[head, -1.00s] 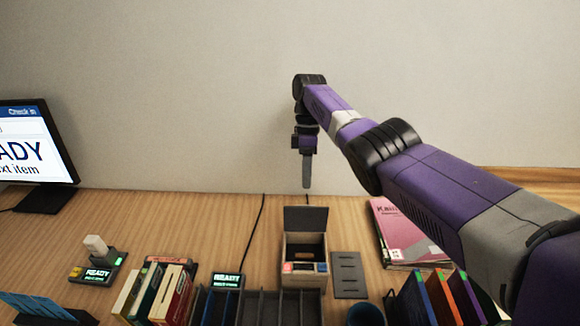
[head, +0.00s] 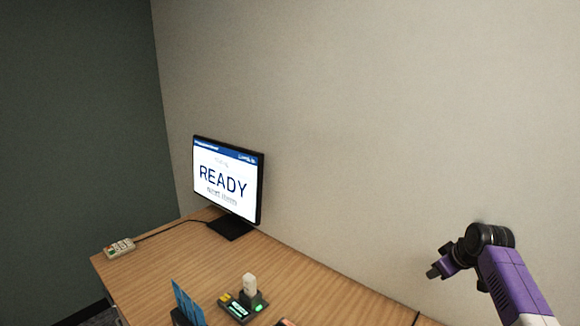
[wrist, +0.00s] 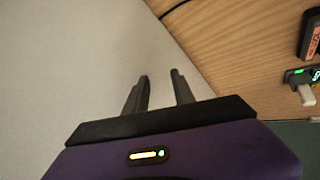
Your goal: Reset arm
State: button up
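My gripper (wrist: 159,92) shows in the wrist view with its two dark fingers apart and nothing between them. In the head view my gripper (head: 433,272) is at the lower right, in front of the pale wall and above the wooden desk. Its fingers point to the left there and are small. My purple arm comes in from the lower right corner.
A monitor (head: 227,178) reading READY stands at the back of the wooden desk (head: 290,270). A small scanner-like device (head: 243,302) with green lights sits at the front. A power strip (head: 119,248) lies at the left corner. The air around the gripper is clear.

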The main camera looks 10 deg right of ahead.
jog(key=a+f+m+t, duration=0.2)
jog(key=a+f+t, duration=0.2)
jog(key=a, duration=0.6)
jog(key=s+a+f+m+t+h+b, duration=0.15)
jog(key=s+a+t, duration=0.25)
jog(key=s+a, duration=0.6)
jog(key=s+a+r+y+b, duration=0.1)
jog(key=s+a, duration=0.3)
jog(key=s, duration=1.1)
jog(key=s+a+r, duration=0.2)
jog(key=s+a, duration=0.2)
jog(key=s, duration=1.1)
jog(key=s+a+r+y+b, duration=0.1)
jog(key=s+a, duration=0.3)
jog(key=s, duration=1.1)
jog(key=shift+s+a+r+y+b, duration=0.15)
jog(key=shift+s+r+y+b, duration=0.2)
jog(key=shift+s, duration=0.05)
